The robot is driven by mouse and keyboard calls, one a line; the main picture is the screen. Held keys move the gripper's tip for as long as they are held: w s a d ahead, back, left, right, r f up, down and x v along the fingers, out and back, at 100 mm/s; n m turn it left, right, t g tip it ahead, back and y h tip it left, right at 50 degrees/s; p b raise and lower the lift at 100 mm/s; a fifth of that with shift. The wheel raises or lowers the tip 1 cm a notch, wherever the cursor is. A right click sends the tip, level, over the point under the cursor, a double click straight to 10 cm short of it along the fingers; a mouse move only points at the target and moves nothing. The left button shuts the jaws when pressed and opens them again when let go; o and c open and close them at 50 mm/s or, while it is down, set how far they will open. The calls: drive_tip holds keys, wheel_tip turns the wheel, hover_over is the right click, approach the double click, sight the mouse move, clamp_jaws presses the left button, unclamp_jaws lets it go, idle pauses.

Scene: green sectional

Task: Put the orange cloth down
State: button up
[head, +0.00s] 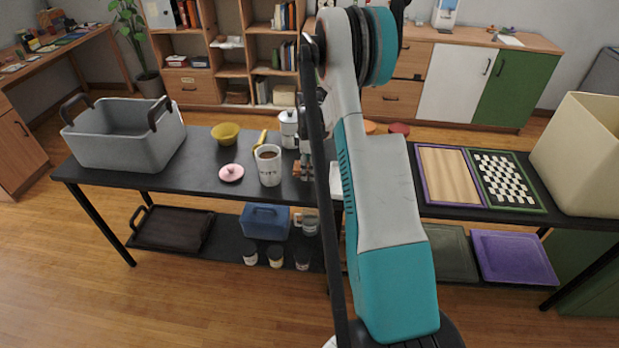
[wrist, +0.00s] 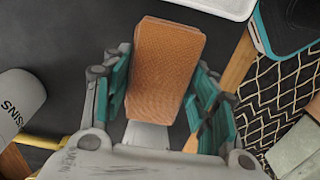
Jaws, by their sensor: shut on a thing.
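The orange cloth (wrist: 165,65) is a folded, block-like bundle with a woven texture, in the middle of the wrist view. My gripper (wrist: 162,92) is shut on it, with one teal-padded finger along each side. In the head view a small part of the cloth (head: 302,170) shows beside my arm, over the black table (head: 205,178) and right of the white cup. My arm hides much of the gripper there. I cannot tell whether the cloth touches the tabletop.
A white cup (head: 268,168), pink lid (head: 231,173), yellow bowl (head: 225,133) and moka pot (head: 289,128) stand nearby. A grey basket (head: 125,145) is at the left. A purple-framed board (head: 449,174), checkered board (head: 505,178) and cream bin (head: 580,150) are at the right.

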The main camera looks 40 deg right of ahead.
sight(309, 182)
drive_tip(key=shift+f+b, duration=0.6)
drive_tip(key=shift+f, duration=1.4)
drive_tip(key=shift+f, duration=0.2)
drive_tip(key=o, duration=1.1)
drive_tip(key=shift+r, duration=0.1)
wheel_tip(309, 182, up, 12)
drive_tip(key=p, duration=0.4)
drive_tip(key=shift+r, duration=0.1)
